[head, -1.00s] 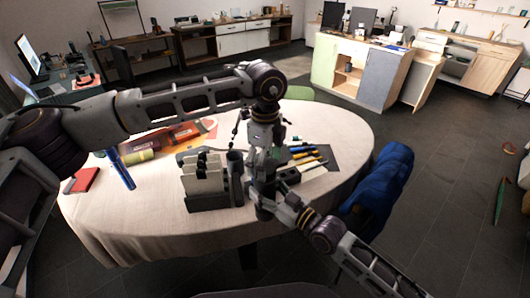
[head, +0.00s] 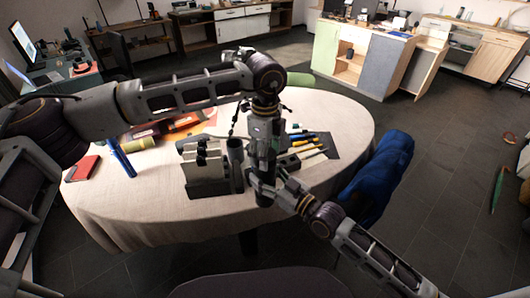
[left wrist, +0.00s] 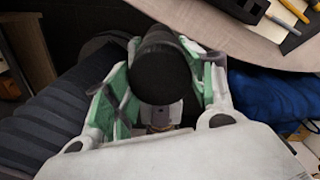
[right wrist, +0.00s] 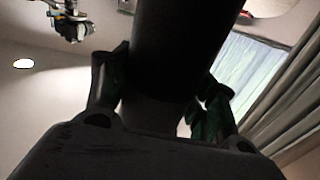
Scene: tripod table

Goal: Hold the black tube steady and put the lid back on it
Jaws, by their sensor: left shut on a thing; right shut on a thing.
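The black tube (head: 264,199) is upright in front of the table's near edge, its lower end showing under my right gripper (head: 263,181). My right gripper is shut on the tube; in the right wrist view the dark cylinder (right wrist: 185,45) stands between the fingers. My left gripper (head: 266,143) points down directly above the right one. In the left wrist view it is shut around a dark round piece (left wrist: 160,72), which I take for the lid. The grippers hide where lid and tube meet, so I cannot tell whether they touch.
The round table (head: 120,215) has a light cloth. A grey holder (head: 208,186) with upright panels and a grey cylinder (head: 235,157) stand close left of the grippers. Pens (head: 310,141) lie on a dark mat to the right. A blue draped thing (head: 380,175) is beside the table.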

